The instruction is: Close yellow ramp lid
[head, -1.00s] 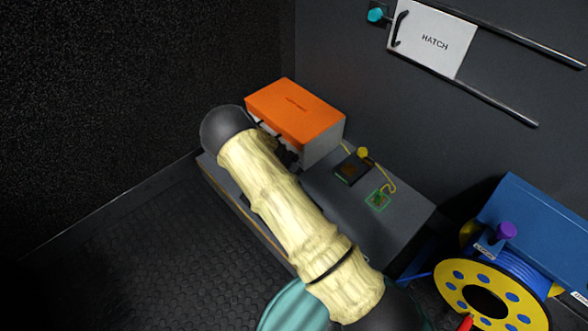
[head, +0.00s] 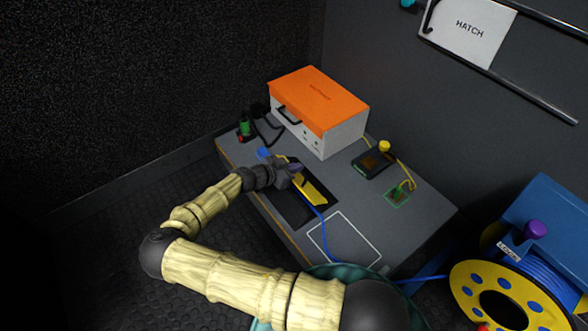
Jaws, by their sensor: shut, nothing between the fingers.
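The yellow ramp lid (head: 314,191) shows as a narrow yellow strip over a dark recess or channel body (head: 283,203) on the grey bench top. A blue cable (head: 331,236) runs out from beside it toward the lower right. My gripper (head: 296,172) is shut and empty, at the upper left end of the yellow strip. It covers part of the lid, and I cannot tell whether it touches it. The lid's exact angle is also unclear.
An orange-topped box (head: 319,101) stands just behind my gripper. A green and red item (head: 244,128) is at the bench's left end. A dark device (head: 371,163) and a white outlined square (head: 345,240) lie to the right. A blue cable reel (head: 497,290) stands at lower right.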

